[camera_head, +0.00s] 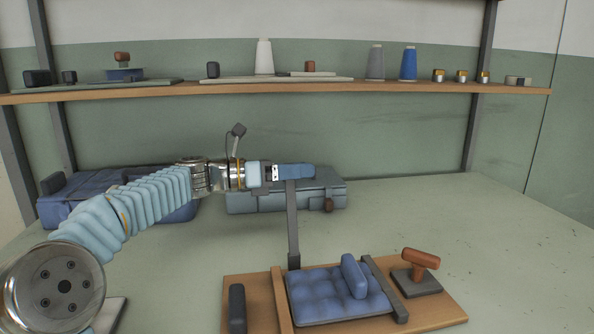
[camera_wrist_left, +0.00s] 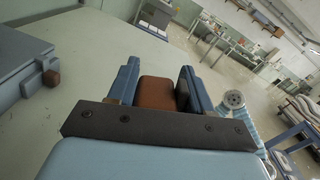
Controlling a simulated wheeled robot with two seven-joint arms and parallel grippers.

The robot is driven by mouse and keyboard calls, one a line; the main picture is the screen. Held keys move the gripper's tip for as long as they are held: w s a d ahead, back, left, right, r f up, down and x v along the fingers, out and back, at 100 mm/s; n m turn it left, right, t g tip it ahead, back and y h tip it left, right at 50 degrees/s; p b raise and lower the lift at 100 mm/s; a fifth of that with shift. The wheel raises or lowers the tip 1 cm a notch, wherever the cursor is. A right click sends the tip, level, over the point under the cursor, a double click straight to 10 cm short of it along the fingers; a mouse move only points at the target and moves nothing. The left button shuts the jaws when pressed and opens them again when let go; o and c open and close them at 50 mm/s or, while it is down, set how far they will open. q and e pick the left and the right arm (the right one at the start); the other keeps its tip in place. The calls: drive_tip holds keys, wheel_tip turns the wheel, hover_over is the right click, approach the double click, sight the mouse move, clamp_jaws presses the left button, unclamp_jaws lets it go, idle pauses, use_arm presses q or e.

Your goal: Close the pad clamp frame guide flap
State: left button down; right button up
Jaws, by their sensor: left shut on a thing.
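A dark grey flap arm (camera_head: 293,225) stands nearly upright at the pad's back left corner. My left gripper (camera_head: 306,171) is at the top of this arm. In the left wrist view my left gripper (camera_wrist_left: 157,88) is shut on a rust-brown grip block (camera_wrist_left: 156,92), which sits between its blue fingers. In the head view the fingers hide that block. My right gripper is not in view.
A rust-handled block (camera_head: 420,258) sits right of the pad. A grey-green case (camera_head: 265,202) lies behind the flap arm, and a folded blue bundle (camera_head: 75,200) lies back left. A shelf (camera_head: 380,88) with spools runs along the wall. The table's right side is clear.

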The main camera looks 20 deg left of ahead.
use_arm(q)
drive_tip(key=s+d+m+b, duration=0.5)
drive_tip(key=s+m+b, duration=0.2)
drive_tip(key=s, duration=0.1)
drive_tip(key=shift+s+d+r+b, duration=0.15)
drive_tip(key=shift+s+r+b, duration=0.15)
drive_tip(key=shift+r, duration=0.15)
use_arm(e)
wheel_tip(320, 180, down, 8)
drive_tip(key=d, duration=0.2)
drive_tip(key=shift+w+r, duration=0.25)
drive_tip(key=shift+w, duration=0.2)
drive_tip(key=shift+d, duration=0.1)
use_arm(q)
drive_tip(key=c, duration=0.7)
unclamp_jaws()
drive_tip(key=shift+w, duration=0.1)
drive_tip(key=v, duration=1.3)
drive_tip(key=shift+s+a, duration=0.25)
drive_tip(key=shift+a, duration=0.1)
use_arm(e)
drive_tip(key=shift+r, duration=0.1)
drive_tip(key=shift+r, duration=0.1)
